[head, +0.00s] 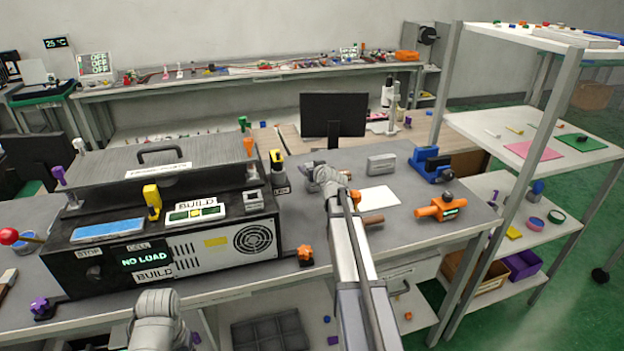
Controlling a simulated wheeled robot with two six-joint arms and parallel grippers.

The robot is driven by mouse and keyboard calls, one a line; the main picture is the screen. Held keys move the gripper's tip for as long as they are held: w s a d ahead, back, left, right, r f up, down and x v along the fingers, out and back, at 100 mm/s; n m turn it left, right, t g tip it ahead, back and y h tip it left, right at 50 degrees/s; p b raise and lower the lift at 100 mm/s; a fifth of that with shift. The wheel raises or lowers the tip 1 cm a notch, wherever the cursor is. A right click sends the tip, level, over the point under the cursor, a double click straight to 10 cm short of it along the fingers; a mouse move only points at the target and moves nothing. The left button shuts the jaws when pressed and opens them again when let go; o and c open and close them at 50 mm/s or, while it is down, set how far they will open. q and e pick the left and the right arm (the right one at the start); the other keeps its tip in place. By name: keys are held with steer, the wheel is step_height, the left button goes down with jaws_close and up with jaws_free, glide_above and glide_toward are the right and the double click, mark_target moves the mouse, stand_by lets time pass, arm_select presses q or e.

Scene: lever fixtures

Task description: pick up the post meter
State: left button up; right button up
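No label marks the post meter for certain. A yellow-topped black upright device (278,168) stands on the grey bench just right of the machine, with a small label at its foot. An orange device with a small lit green display (441,207) lies near the bench's right end. My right gripper (316,172) is over the bench, a little right of the yellow-topped device. It is small and seen from behind, so its fingers cannot be made out. Part of my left arm shows at the bottom left; its gripper is not visible.
A black machine (120,262) with a "NO LOAD" display fills the bench's left. A white sheet (378,196), a grey box (381,163) and a blue vise-like fixture (430,162) lie right of my gripper. A shelf rack (480,165) stands at right.

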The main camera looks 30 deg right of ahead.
jaws_close()
stand_by(0.4)
